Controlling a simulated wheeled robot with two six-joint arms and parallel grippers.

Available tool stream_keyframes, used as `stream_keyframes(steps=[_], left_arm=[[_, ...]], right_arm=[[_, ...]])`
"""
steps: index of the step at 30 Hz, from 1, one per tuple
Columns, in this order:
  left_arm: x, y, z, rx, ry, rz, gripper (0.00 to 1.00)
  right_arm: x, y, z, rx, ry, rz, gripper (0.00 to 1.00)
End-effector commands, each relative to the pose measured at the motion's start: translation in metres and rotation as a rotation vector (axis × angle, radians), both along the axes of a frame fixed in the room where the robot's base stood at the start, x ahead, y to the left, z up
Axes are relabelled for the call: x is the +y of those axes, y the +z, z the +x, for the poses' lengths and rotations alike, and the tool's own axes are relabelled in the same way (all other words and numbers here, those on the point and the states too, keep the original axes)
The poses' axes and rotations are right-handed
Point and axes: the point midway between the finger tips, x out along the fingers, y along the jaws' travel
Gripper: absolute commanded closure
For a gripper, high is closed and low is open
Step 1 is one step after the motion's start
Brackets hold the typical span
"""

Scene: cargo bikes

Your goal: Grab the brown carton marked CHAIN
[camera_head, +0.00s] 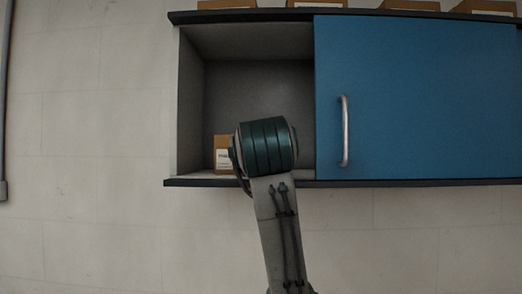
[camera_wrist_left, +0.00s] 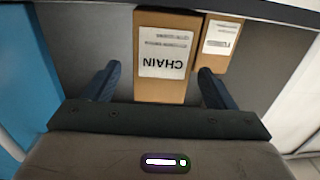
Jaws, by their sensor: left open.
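The brown carton marked CHAIN (camera_wrist_left: 165,88) shows in the left wrist view, its white label upside down in the picture. My left gripper (camera_wrist_left: 158,72) is open, with one dark finger to each side of this carton in the picture. The finger on the right appears close to the carton's edge; I cannot tell how deep the carton is between the fingers. In the head view my left arm covers the gripper, and the CHAIN carton cannot be made out there. My right gripper is not in view.
A second brown carton (camera_wrist_left: 217,45) stands beside the CHAIN carton, on its right in the wrist view. A carton (camera_head: 221,142) shows left of my arm in the open cabinet bay (camera_head: 190,100). A blue door (camera_head: 420,100) covers the cabinet's right side. Several cartons stand on top.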

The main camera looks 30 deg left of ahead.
Motion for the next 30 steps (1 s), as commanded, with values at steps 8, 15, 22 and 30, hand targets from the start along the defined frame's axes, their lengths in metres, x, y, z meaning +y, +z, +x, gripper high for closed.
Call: stream_keyframes(steps=[8,15,22,30], left_arm=[[0.022,0.000,0.026,0.006,0.004,0.001,0.22],[0.031,-0.004,0.040,0.000,0.000,0.000,0.22],[0.031,-0.004,0.040,0.000,0.000,0.000,0.34],[0.031,-0.004,0.040,0.000,0.000,0.000,0.76]], right_arm=[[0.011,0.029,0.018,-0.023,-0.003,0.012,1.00],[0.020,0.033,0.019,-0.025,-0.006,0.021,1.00],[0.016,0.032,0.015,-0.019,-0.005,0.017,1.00],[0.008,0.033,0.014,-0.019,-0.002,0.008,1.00]])
